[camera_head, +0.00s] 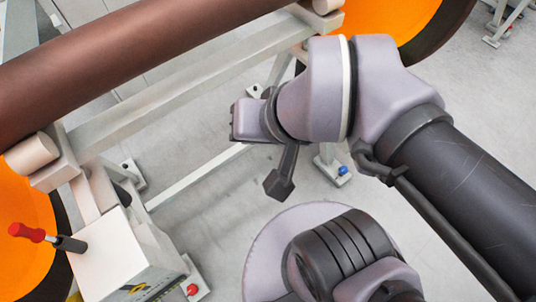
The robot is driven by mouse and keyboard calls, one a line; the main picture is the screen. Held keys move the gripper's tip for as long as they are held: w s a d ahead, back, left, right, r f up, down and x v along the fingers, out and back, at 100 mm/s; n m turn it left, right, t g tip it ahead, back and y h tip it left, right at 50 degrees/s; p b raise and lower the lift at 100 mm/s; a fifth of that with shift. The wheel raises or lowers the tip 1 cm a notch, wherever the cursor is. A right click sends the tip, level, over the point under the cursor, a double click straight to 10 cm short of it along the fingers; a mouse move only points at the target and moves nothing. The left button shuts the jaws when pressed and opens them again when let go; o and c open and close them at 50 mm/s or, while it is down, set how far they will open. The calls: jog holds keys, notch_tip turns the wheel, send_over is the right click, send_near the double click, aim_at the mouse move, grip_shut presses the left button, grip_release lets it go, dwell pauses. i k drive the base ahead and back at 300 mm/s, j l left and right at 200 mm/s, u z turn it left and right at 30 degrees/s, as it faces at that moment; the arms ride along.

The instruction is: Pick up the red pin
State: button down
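The red pin (27,231) is at the lower left, with a red handle and a dark grey part (69,243) towards its right end. It lies tilted over the top of a white box-shaped post (112,258). I cannot tell how it is seated there. My gripper (279,187) shows only as a dark piece hanging below my wrist, right of the post and well apart from the pin. Its fingers cannot be made out separately, and whether it is open or shut does not show.
A thick brown axle (130,55) crosses the upper left between orange wheels (392,18). A pale frame beam (180,88) runs below it. A blue knob (343,170) and a red knob (192,289) sit low on the frame feet. Grey floor (215,215) is open between post and arm.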

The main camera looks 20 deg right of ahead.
aim_at(16, 229)
jog(key=u, duration=1.95)
